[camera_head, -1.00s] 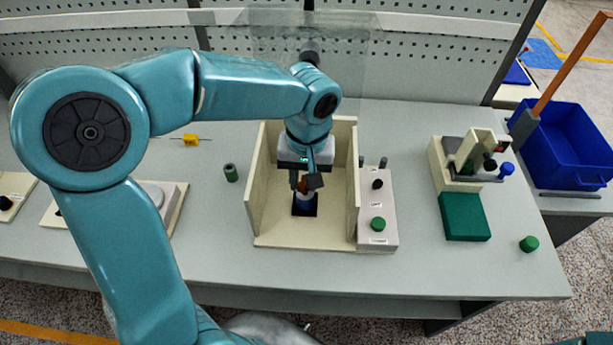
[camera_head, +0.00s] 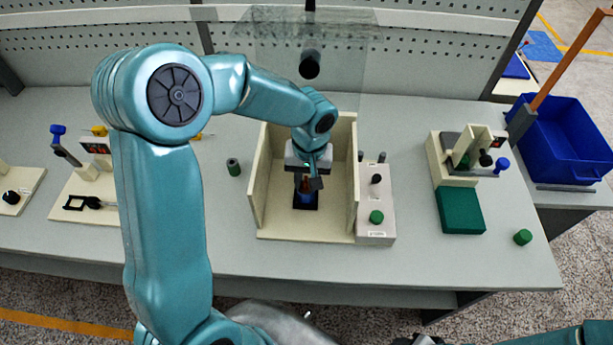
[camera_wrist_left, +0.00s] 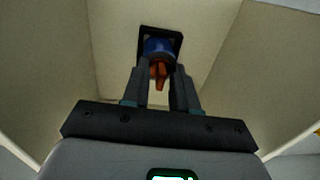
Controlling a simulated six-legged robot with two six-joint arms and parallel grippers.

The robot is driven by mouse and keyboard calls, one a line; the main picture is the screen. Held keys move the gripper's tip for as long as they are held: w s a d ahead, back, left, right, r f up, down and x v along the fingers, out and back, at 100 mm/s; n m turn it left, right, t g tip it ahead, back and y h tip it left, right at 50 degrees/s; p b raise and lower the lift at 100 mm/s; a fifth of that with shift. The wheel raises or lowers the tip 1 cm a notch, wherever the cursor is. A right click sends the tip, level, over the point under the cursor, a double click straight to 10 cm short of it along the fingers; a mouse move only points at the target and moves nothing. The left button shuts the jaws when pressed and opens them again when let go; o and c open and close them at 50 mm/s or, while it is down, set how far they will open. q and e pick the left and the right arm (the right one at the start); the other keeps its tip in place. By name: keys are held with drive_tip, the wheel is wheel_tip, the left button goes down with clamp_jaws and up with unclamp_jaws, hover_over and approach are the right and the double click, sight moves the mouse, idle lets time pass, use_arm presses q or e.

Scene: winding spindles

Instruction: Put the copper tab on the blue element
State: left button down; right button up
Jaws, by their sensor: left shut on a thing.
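The copper tab (camera_wrist_left: 159,74) is an orange-brown piece between the fingers of my left gripper (camera_wrist_left: 161,88) in the left wrist view. In the head view the tab (camera_head: 304,184) shows only as a small brown patch beside the left gripper (camera_head: 310,186). That gripper is shut on it, inside the cream open-fronted box (camera_head: 290,228). The blue element (camera_wrist_left: 157,46) is a round blue piece on a dark square base, directly beyond the tab. In the head view the element (camera_head: 305,198) lies just below the fingertips. I cannot tell whether tab and element touch. My right gripper is not identifiable.
The box's side walls stand close on both sides of the gripper, and a clear shield (camera_head: 345,50) hangs above. A control panel with a green button (camera_head: 376,217) adjoins the right wall. A green cylinder (camera_head: 234,167) stands left of the box. Table is clear in front.

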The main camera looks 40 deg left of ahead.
use_arm(q)
drive_tip(key=shift+f, duration=0.25)
drive_tip(key=c, duration=0.9)
unclamp_jaws()
wheel_tip(320, 180, up, 8)
drive_tip(key=shift+w+d, duration=0.15)
